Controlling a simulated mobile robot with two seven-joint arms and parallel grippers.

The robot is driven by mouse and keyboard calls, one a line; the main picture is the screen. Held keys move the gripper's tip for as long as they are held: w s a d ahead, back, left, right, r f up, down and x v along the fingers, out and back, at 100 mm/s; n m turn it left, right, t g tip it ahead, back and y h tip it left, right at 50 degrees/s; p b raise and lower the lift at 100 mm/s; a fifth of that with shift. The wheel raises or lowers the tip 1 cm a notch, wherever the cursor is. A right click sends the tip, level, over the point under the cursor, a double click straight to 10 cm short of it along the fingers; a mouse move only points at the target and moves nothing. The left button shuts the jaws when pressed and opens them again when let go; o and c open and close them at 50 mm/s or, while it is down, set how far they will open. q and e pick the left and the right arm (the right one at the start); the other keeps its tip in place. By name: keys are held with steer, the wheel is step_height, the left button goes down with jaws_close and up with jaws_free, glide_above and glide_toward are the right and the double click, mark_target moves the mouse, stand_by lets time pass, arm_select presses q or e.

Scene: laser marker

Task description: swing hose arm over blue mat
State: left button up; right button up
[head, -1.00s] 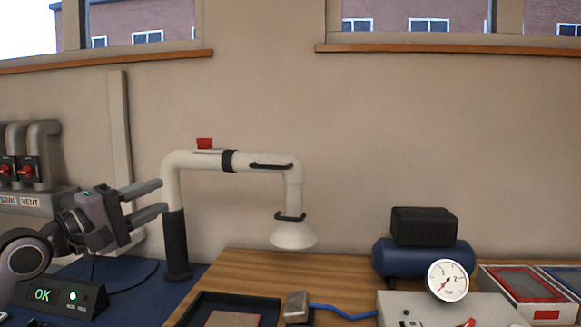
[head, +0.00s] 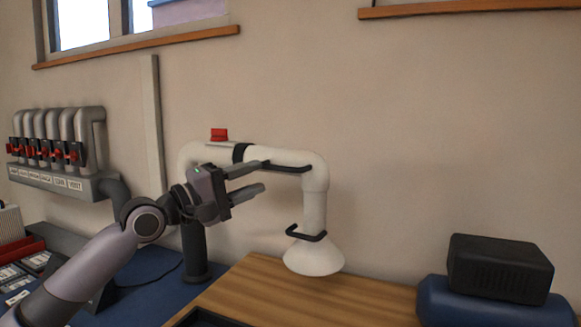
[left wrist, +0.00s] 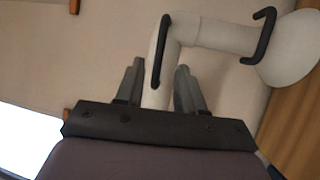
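The white hose arm (head: 314,205) stands on a dark post (head: 195,250) and reaches right, its cone hood (head: 314,258) hanging over the wooden tabletop. A black handle (head: 286,168) is on its upper tube and another (head: 306,235) above the hood. The blue mat (head: 140,304) lies at the lower left, partly hidden by my left arm. My left gripper (head: 263,177) is open and empty, in front of the upper tube. In the left wrist view the upper handle (left wrist: 160,55) lies between the lines of the two fingers; contact cannot be told. My right gripper is out of view.
A row of grey pipes with red valves (head: 45,150) is on the left wall. A black box (head: 500,268) sits on a blue tank (head: 490,304) at the right. The wooden tabletop (head: 290,300) is bare below the hood.

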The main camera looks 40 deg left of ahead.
mark_target(275, 169)
arm_select(q)
steer(key=shift+w+d+r, duration=0.15)
steer(key=shift+w+r, duration=0.15)
steer(key=shift+w, duration=0.25)
steer(key=shift+p+x, duration=0.75)
steer(key=shift+x, duration=0.4)
steer(key=shift+p+x, duration=0.75)
steer(key=shift+x, duration=0.8)
steer(key=shift+w+f, duration=0.1)
steer(key=shift+f, duration=0.05)
jaws_close()
